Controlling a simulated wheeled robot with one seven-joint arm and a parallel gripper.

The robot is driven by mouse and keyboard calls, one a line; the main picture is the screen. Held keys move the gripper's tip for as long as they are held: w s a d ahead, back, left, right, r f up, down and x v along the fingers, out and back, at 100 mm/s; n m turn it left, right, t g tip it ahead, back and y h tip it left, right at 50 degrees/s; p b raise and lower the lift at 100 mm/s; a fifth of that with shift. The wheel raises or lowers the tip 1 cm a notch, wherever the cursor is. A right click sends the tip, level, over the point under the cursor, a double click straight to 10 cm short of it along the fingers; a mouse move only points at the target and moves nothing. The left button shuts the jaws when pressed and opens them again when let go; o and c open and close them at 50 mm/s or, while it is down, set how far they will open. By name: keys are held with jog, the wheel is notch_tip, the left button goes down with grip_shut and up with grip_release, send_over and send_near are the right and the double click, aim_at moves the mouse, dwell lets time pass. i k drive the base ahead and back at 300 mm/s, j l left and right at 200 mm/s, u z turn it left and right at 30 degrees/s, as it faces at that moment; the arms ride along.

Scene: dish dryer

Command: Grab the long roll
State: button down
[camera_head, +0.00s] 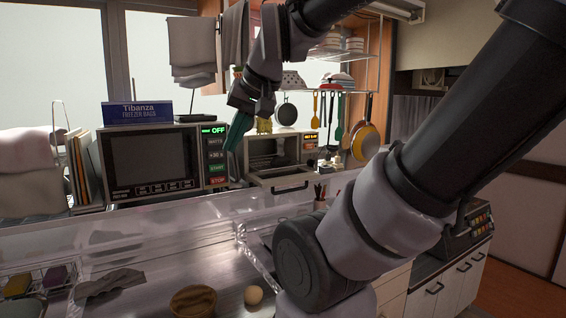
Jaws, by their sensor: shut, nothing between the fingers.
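I cannot make out a clear roll. A long blue box (137,115) marked "Tibanza freezer bags" lies on top of the left microwave (150,165), near its front. My gripper (233,168) hangs from my arm and points down, right of this microwave and left of the toaster oven. It is shut and empty, apart from the blue box. My forearm and upper arm cover much of the right side.
The toaster oven (282,160) stands right of my gripper, with utensils and pans hanging above. Towels (195,45) hang behind. A clear panel (150,232) fronts the counter over the sink, where a bowl (193,301) and an egg-like object (253,295) lie.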

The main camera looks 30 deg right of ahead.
aim_at(278, 161)
jog(key=l, duration=0.65)
jog(key=i+l, duration=0.1)
jog(key=l, duration=0.6)
jog(key=l+z, duration=0.1)
jog(key=l, duration=0.55)
jog(key=i, duration=0.05)
